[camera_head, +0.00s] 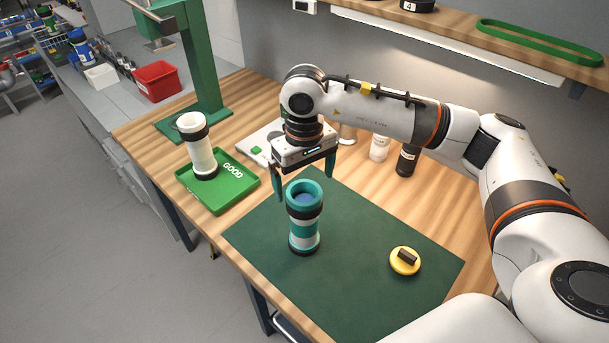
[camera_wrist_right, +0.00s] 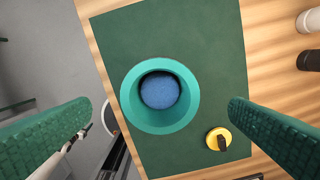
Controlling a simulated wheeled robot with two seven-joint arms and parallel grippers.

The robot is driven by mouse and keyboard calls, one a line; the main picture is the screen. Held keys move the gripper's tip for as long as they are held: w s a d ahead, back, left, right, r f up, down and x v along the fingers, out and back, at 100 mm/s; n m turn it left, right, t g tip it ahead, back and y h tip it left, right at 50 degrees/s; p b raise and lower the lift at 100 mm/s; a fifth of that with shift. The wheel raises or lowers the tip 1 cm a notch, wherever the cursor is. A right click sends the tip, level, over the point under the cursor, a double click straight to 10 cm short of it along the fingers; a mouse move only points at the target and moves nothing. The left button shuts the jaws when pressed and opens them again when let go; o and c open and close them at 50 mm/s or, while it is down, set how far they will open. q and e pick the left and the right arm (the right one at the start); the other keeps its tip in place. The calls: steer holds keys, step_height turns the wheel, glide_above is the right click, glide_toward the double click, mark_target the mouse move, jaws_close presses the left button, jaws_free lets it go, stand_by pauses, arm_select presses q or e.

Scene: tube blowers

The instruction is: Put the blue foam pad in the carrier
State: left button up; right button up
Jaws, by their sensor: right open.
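The carrier (camera_head: 303,237) is a teal and white tube with dark bands and a flared teal mouth. It stands upright on the dark green mat (camera_head: 355,285). The blue foam pad (camera_wrist_right: 160,90) lies inside the carrier's mouth, seen from above in the right wrist view, where the teal rim (camera_wrist_right: 130,101) surrounds it. How deep it sits I cannot tell. In the head view the blue (camera_head: 304,198) also shows within the mouth. My right gripper (camera_head: 303,178) is open and empty above the carrier, its teal fingers spread wide, pointing down. My left gripper is not in view.
A yellow disc with a dark handle (camera_head: 405,262) lies right on the mat. A white tube (camera_head: 197,150) stands on the green GOOD tray (camera_head: 238,183) at left. A green stand (camera_head: 203,70), a white bottle (camera_head: 379,147) and a black bottle (camera_head: 407,160) stand behind.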

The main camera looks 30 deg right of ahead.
stand_by(0.3)
steer(key=shift+r, duration=0.35)
step_height(320, 180, up, 11)
steer(key=b, duration=0.2)
steer(key=shift+r, duration=0.15)
stand_by(0.4)
